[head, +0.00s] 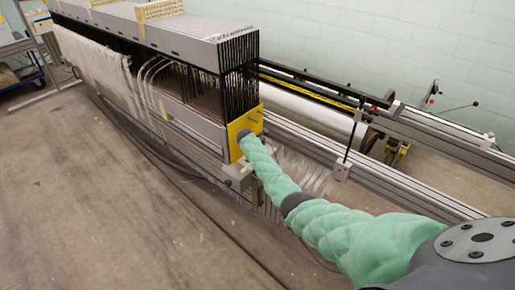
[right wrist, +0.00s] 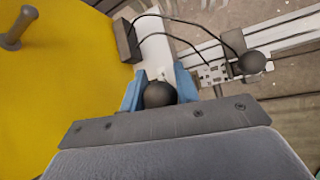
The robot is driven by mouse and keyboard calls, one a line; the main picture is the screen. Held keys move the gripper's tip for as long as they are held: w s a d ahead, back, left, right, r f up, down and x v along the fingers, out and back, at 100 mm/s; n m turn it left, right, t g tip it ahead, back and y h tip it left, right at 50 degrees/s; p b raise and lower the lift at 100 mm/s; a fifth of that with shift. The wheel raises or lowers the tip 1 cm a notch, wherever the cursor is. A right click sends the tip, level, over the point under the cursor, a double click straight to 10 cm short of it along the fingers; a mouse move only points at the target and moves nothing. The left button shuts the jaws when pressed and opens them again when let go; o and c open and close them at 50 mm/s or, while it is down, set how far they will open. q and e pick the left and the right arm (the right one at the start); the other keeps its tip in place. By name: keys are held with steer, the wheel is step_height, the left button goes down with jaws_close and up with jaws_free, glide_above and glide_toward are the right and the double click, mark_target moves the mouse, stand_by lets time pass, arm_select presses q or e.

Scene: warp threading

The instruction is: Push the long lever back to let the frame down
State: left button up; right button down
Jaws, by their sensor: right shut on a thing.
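In the right wrist view the blue fingers of my right gripper (right wrist: 160,80) are closed on a black ball knob (right wrist: 160,95), apparently the end of the long lever. The lever's shaft is hidden beneath the knob and gripper. In the head view my right arm reaches to the yellow end plate (head: 239,128) of the loom, and its gripper is hidden there. The yellow plate also fills the left of the wrist view (right wrist: 60,85). The stack of grey-topped frames (head: 190,38) stands above the plate; I cannot tell which frame the lever moves. My left gripper is out of view.
A second black ball knob (right wrist: 252,62) is to the right of the held one, with black cables nearby. Metal rails (head: 400,185) and a white roller (head: 310,112) lie behind and right of my arm. The floor (head: 90,190) at the left front is clear.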

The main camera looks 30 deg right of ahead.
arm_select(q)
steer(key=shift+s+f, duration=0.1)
arm_select(e)
steer(key=shift+s+f, duration=0.2)
steer(key=shift+f, duration=0.15)
steer(key=c, duration=1.2)
jaws_free()
steer(key=shift+o, duration=0.7)
steer(key=shift+w, duration=0.15)
steer(key=shift+r, duration=0.15)
steer(key=shift+v, duration=0.8)
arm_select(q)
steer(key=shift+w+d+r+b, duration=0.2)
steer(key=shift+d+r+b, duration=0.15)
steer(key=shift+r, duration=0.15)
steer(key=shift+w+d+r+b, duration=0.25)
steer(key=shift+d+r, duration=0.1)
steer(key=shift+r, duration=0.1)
arm_select(e)
steer(key=shift+v, duration=3)
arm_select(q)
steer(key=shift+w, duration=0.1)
